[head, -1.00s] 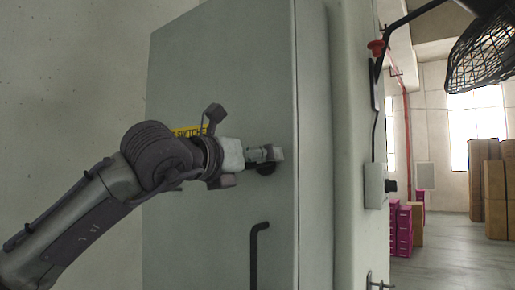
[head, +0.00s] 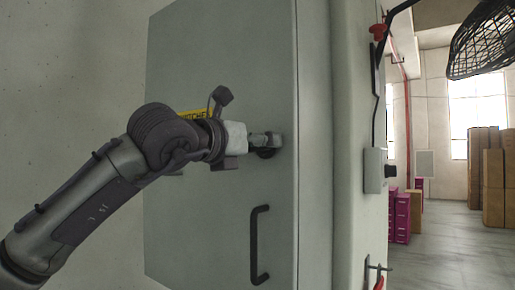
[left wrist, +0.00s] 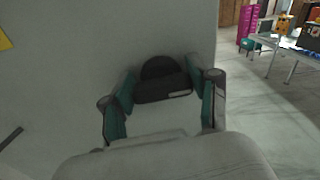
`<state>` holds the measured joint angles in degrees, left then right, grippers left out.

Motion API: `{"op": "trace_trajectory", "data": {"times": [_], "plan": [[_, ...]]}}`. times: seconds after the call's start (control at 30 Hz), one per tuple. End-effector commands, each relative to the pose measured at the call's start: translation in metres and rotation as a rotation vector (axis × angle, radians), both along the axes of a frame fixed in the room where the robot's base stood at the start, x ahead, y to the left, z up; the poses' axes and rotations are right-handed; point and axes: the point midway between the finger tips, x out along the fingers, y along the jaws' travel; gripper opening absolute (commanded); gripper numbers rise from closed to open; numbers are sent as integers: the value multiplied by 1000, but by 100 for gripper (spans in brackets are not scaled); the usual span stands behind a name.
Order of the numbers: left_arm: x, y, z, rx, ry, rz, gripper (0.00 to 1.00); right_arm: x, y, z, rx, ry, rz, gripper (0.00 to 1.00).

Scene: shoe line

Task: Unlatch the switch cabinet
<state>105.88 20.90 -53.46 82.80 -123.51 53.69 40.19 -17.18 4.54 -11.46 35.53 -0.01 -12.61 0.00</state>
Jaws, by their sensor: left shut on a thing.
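The switch cabinet (head: 215,75) is a tall grey-green box with its door closed. A yellow label (head: 195,113) on the door is partly hidden by my arm. A dark round latch knob (head: 267,153) sits near the door's right edge; it also shows in the left wrist view (left wrist: 160,68). My left gripper (head: 272,140) is at the latch, its fingers around the knob and shut on it. In the left wrist view the gripper's teal-padded fingers (left wrist: 163,92) sit on both sides of the black knob. My right gripper is not in view.
A black bar handle (head: 254,245) is on the door below the latch. To the right stand a post with a grey control box (head: 376,170), a caged fan (head: 485,40), magenta crates (head: 402,218) and cardboard boxes (head: 480,170). The floor between is clear.

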Motion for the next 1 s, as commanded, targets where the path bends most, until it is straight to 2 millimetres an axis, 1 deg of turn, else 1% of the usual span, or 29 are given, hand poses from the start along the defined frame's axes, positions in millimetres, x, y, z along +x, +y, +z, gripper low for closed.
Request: {"op": "trace_trajectory", "data": {"times": [0.03, 0.13, 0.27, 0.5, 0.53, 0.67, 0.7, 1.0], "plan": [[-1, 0, -4, 26, -23, -1, 25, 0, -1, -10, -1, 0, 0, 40], [-1, 0, -2, 82, -64, 1, 25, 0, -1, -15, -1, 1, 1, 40], [-1, 0, 0, 119, -89, 1, 25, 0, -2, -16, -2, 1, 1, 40], [-1, 0, 1, 122, -91, 1, 25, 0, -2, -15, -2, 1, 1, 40], [-1, 0, 1, 122, -91, 1, 61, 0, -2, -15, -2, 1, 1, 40], [-1, 0, 1, 121, -90, 1, 83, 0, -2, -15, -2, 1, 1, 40], [-1, 0, 1, 121, -90, 1, 85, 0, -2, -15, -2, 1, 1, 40], [-2, 0, 1, 119, -89, 1, 85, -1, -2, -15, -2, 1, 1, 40]]}}
